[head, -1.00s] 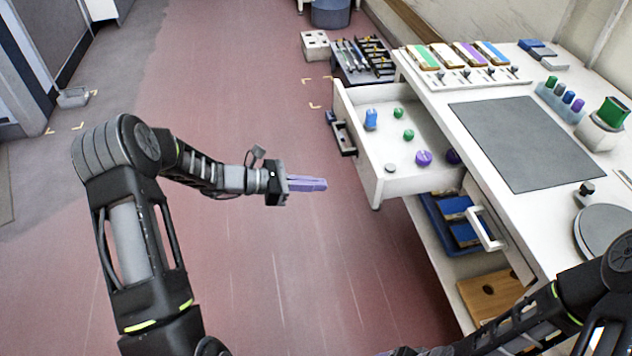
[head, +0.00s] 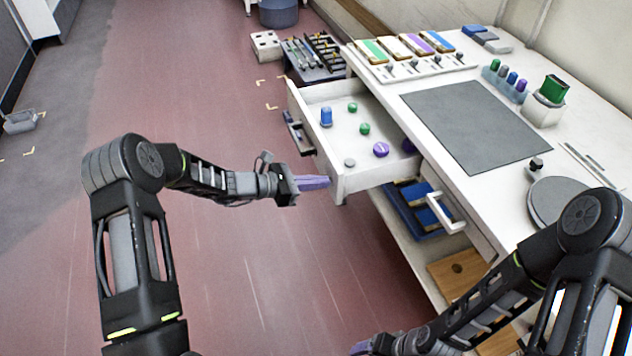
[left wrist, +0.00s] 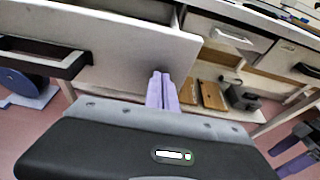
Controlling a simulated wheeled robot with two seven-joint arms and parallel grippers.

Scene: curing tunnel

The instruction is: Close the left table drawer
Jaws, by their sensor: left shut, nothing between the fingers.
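The left table drawer (head: 336,176) is pulled well out of the white table (head: 392,105). Its front has a dark handle (head: 297,134), which also shows at the left of the left wrist view (left wrist: 42,62). My left gripper (head: 327,182) is shut and empty, its purple fingers at the near end of the drawer front, away from the handle. In the left wrist view the fingers (left wrist: 162,78) overlap the front's edge; I cannot tell whether they touch it. My right gripper (head: 366,346) shows only partly at the bottom edge, its jaws unclear.
Inside the drawer are a blue bottle (head: 326,116), green balls (head: 364,129), a purple ball (head: 381,149) and a grey disc (head: 349,162). A neighbouring drawer with a white handle (head: 446,212) is shut. Below are blue bins (head: 415,208).

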